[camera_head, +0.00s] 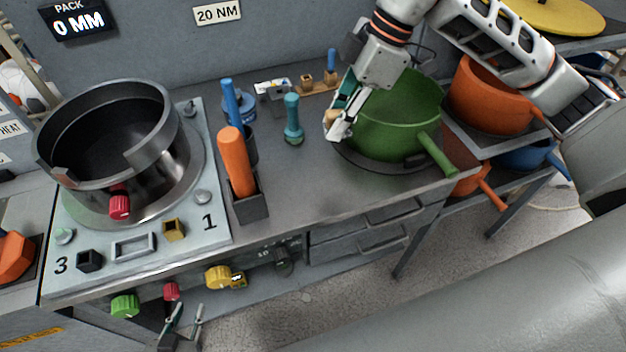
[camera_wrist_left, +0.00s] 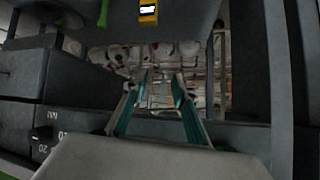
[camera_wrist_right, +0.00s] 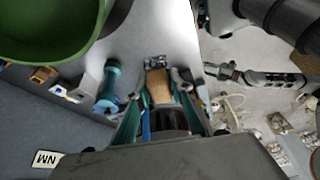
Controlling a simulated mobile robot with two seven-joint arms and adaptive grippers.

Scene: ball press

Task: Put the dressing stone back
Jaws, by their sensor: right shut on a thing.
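My right gripper (camera_head: 341,113) is over the bench, at the left side of the green pot. It is shut on a tan block, which I take to be the dressing stone (camera_head: 330,117); its end sticks out on the left. In the right wrist view the tan stone (camera_wrist_right: 158,87) lies between the fingers, with a dark part nearer the palm. A small wooden holder with a blue peg (camera_head: 320,80) stands at the back of the bench. My left gripper (camera_head: 187,318) is low in front of the bench, open and empty; its spread fingers show in the left wrist view (camera_wrist_left: 158,95).
The green pot (camera_head: 385,125) stands beside the right gripper. A teal spool-shaped tool (camera_head: 293,120), a small metal block (camera_head: 271,88) and an orange-handled tool (camera_head: 236,163) stand to its left. A large dark drum (camera_head: 105,130) fills the bench's left part.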

